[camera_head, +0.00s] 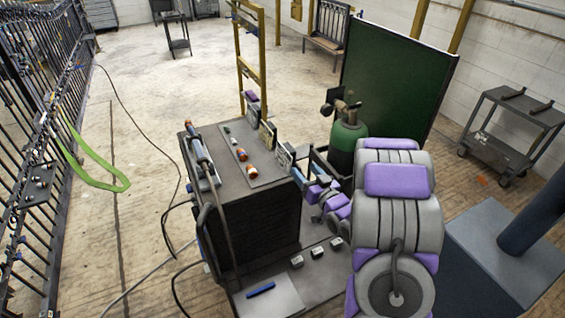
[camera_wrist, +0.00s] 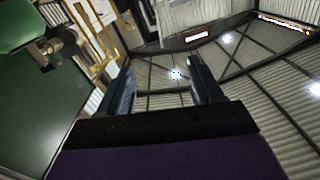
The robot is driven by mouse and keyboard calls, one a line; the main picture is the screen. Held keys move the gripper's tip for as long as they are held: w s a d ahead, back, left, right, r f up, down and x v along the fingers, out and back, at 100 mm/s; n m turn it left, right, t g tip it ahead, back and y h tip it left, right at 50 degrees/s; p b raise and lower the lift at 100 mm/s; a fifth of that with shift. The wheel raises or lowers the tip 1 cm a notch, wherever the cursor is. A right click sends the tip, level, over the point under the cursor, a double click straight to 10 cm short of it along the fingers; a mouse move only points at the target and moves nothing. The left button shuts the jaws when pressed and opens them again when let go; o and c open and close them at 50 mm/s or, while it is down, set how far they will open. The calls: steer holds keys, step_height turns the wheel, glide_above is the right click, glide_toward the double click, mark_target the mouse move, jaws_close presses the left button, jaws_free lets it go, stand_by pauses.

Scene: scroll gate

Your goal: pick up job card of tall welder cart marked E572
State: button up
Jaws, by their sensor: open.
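A tall dark welder cart (camera_head: 258,228) stands in the middle of the head view. Several small upright cards with pale faces stand along the right side of its top; the nearest card (camera_head: 284,158) is beside my gripper, with another card (camera_head: 268,136) behind it. I cannot read E572 or tell which card bears it. My gripper (camera_head: 306,164) is open just right of the nearest card, with no card seen between its fingers. In the wrist view my gripper (camera_wrist: 165,80) points towards the roof, its fingers apart with nothing between them.
A green gas cylinder (camera_head: 348,142) stands behind my arm, before a dark green screen (camera_head: 395,85). Small coloured parts lie on the cart top. A black fence (camera_head: 35,170) runs along the left, with a green strap (camera_head: 95,180). Cables cross the floor left of the cart.

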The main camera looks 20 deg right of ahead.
mark_target(295, 154)
steer(key=w+b, duration=0.1)
steer(key=w, duration=0.6)
steer(key=shift+w, duration=0.4)
steer(key=w, duration=0.1)
steer(key=w+b, duration=0.1)
steer(key=w+d+f, duration=0.1)
steer(key=w, duration=0.1)
steer(key=shift+d+b, duration=0.1)
steer(key=shift+b, duration=0.3)
steer(key=shift+w, duration=0.35)
steer(key=shift+a+r, duration=0.15)
steer(key=shift+a, duration=0.6)
steer(key=c, duration=0.3)
steer(key=shift+d, duration=0.55)
steer(key=c, duration=0.5)
steer(key=shift+a, duration=0.1)
steer(key=shift+c, duration=1.3)
steer(key=shift+a, duration=0.2)
